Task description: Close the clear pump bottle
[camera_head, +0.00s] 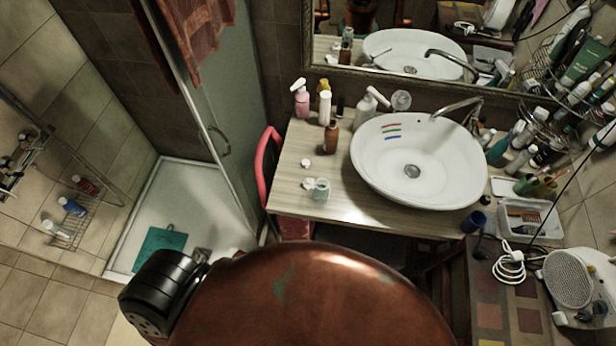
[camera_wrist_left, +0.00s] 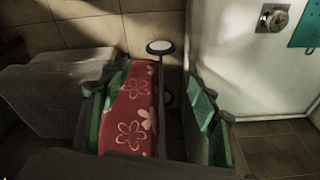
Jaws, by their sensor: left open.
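A pale, whitish pump bottle (camera_head: 365,108) stands upright on the wooden counter (camera_head: 300,150), just left of the basin, with a white pump head (camera_head: 379,96) at its top. I cannot tell whether it is the clear one or whether its head is fully seated. A pink pump bottle (camera_head: 301,100) with a white head stands at the counter's back left. My left gripper (camera_wrist_left: 160,105) shows in the left wrist view with its green-padded fingers apart, away from the counter bottles. A red floral surface (camera_wrist_left: 130,115) shows between the fingers. My right gripper is out of view.
The white basin (camera_head: 365,165) fills the counter's middle. A brown bottle (camera_head: 331,136), a white bottle (camera_head: 325,107) and a small glass jar (camera_head: 321,190) stand left of it. A red chair (camera_head: 264,165) is at the counter's left edge. The shower's glass panel (camera_head: 222,90) stands further left.

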